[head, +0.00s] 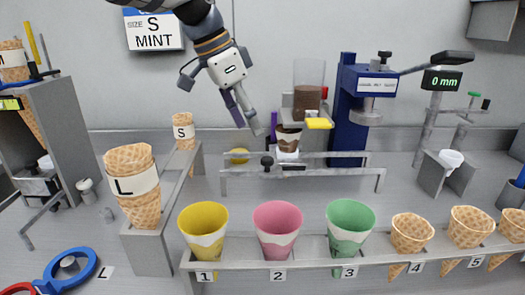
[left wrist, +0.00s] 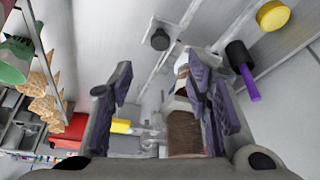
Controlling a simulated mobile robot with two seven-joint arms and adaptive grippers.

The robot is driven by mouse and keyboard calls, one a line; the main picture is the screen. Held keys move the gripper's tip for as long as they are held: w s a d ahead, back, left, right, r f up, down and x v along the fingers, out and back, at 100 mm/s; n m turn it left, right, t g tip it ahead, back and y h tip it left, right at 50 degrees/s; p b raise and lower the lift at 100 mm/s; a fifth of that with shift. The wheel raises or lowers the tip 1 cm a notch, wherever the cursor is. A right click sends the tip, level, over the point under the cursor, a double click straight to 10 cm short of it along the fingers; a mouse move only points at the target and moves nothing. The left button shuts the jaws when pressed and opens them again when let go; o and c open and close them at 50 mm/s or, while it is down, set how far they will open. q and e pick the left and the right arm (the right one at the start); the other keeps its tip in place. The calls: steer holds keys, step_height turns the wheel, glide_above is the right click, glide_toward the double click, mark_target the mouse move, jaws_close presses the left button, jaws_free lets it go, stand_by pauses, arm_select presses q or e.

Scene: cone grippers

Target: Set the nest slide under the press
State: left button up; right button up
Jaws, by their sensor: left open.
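The nest slide (head: 288,155) is a pale block between two grey rails, left of the press. A cone with a white sleeve and brown filling (head: 289,135) stands in it, below a clear hopper of brown matter (head: 307,100). A black knob (head: 267,161) sits at the front rail and also shows in the left wrist view (left wrist: 160,39). The blue press (head: 347,105) stands right of the hopper, its grey ram (head: 371,105) raised. My left gripper (head: 246,118) is open and empty, above and left of the nest. My right gripper is out of view.
The front rack (head: 310,251) holds yellow, pink and green cups and several bare cones. Sleeved cones L (head: 140,186) and S (head: 184,131) stand on the left stand. The display (head: 443,80) reads 0 mm. A yellow handle (head: 319,123) juts beside the hopper.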

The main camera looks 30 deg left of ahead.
mark_target(267, 159)
arm_select(q)
steer(key=x, duration=0.9)
steer(key=shift+f, duration=0.2)
jaws_close()
